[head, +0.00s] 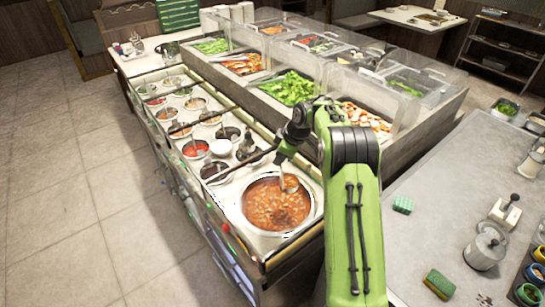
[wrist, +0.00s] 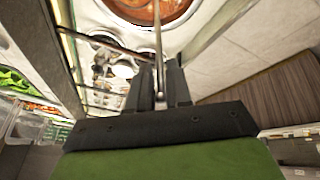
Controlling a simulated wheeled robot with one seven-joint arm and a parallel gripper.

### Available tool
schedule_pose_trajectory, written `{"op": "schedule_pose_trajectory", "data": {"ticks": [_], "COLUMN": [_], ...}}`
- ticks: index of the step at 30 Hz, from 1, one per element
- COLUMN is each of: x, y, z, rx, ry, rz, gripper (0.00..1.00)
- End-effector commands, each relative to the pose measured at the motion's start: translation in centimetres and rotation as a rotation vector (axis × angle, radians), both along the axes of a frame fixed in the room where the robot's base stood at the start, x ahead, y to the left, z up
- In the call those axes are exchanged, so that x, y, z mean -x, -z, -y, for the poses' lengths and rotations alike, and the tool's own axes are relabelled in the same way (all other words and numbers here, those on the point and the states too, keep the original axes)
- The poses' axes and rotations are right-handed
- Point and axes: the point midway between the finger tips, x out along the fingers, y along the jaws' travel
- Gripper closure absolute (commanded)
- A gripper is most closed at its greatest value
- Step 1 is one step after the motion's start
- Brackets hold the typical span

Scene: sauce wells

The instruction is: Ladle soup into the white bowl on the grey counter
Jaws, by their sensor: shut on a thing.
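The soup pot (head: 262,222) is a round steel well of orange-brown bean soup, at the near end of the sauce counter. My gripper (head: 283,158) is above the pot's far side, shut on the ladle's handle. The ladle (head: 290,184) hangs down with its head at the soup near the far right rim; I cannot tell how full it is. In the wrist view the ladle's thin handle (wrist: 158,50) runs between the fingers (wrist: 160,85), towards the soup at the top edge. I cannot make out a white bowl on the grey counter (head: 420,235); my arm hides part of it.
Sauce wells (head: 195,148) run away behind the pot. A glass-covered salad bar (head: 290,88) stands behind. The grey counter at right holds a green sponge (head: 403,204), a yellow-green sponge (head: 439,283), a glass jar (head: 485,250) and a dispenser (head: 506,210). Its middle has bare room.

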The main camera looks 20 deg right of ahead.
Motion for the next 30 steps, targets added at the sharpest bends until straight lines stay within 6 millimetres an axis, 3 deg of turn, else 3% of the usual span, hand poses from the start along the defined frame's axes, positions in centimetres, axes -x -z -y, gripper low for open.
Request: {"op": "schedule_pose_trajectory", "data": {"ticks": [30], "x": [9.8], "y": [0.1], "z": [6.6], "rx": [0.001], "ry": [0.002], "rz": [0.002], "gripper": [1.0]}}
